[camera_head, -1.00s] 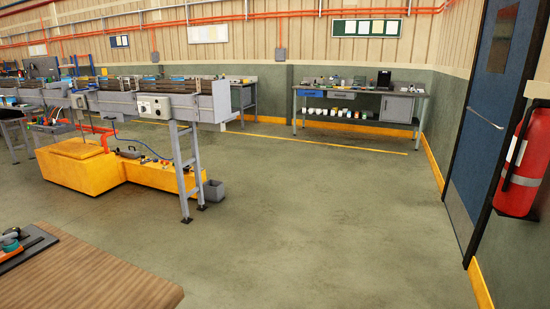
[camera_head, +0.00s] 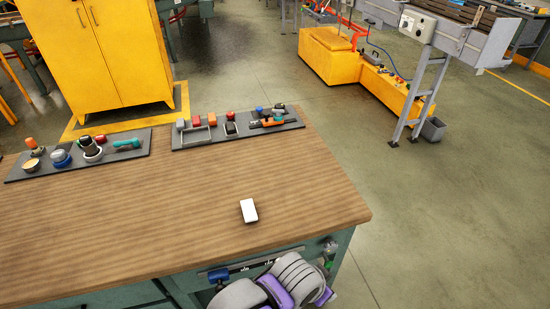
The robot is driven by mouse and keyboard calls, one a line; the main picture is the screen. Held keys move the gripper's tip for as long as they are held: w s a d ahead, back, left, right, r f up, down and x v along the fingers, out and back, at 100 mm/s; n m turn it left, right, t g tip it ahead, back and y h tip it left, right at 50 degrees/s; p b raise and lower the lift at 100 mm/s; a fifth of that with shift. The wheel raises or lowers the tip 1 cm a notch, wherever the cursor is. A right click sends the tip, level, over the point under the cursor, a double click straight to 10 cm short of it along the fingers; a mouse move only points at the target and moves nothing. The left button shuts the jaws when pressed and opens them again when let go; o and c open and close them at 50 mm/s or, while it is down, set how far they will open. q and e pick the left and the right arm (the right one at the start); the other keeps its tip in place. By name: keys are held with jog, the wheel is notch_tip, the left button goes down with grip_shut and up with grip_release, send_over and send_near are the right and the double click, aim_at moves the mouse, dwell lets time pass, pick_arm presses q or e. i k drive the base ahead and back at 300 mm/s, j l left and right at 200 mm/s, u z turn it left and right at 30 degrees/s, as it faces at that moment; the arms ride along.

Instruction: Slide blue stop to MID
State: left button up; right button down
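A small blue stop (camera_head: 219,275) sits near the left end of a dark rail (camera_head: 262,262) on the front face of a wood-topped bench (camera_head: 180,215). Small white marks show along the rail, too small to read, so I cannot tell which one is MID. Grey and purple links of my own arm stand in front of the bench, just below and right of the stop, and hide part of the front. No gripper fingers can be made out.
A white block (camera_head: 249,211) lies on the bench top near its front edge. Two dark trays (camera_head: 190,142) (camera_head: 75,166) with small parts lie at the back. A yellow cabinet (camera_head: 100,50) stands behind. Open floor (camera_head: 440,220) lies to the right.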

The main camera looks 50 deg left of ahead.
aim_at(218, 277)
jog(key=u, duration=3.45)
